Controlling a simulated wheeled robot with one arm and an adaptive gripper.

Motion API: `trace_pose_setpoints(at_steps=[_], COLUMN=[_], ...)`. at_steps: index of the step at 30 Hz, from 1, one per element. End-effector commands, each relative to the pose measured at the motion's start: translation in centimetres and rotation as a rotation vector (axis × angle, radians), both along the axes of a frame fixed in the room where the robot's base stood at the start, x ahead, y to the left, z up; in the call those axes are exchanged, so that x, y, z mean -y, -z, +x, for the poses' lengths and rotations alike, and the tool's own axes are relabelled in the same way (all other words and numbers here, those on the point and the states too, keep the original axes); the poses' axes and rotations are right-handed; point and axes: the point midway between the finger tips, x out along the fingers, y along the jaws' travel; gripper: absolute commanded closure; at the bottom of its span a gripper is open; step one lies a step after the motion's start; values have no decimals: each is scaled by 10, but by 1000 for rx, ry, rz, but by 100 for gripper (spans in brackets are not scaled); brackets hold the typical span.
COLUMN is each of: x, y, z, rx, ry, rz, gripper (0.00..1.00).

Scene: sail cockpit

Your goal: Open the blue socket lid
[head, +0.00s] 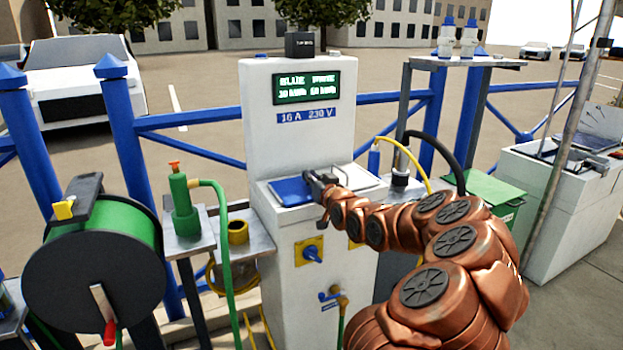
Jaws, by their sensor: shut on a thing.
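The blue socket lid (291,191) lies on the left half of the white pedestal's sloping ledge and looks closed. My gripper (316,186) is at the right edge of the blue lid, with my copper-coloured arm reaching in from the lower right. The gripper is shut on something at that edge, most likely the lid. The fingertips are small here, and the exact contact is hard to make out. A white lid (357,178) is beside it on the right half of the ledge, partly behind my gripper.
The white pedestal (262,130) carries a green display (306,86). A blue knob (312,254) and a tap (335,296) project from its front. A hose reel (95,262) and a green bottle (184,205) stand left. A green bin (490,196) is right, behind my arm.

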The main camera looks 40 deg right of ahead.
Motion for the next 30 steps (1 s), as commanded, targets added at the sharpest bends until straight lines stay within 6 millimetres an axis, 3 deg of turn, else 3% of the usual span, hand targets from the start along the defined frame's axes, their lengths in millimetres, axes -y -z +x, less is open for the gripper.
trace_pose_setpoints(at_steps=[14,30], x=[-2,-30], y=[-5,-43], z=[0,10], rx=[-19,-167], ry=[0,1], rz=[-61,-486], gripper=[100,100])
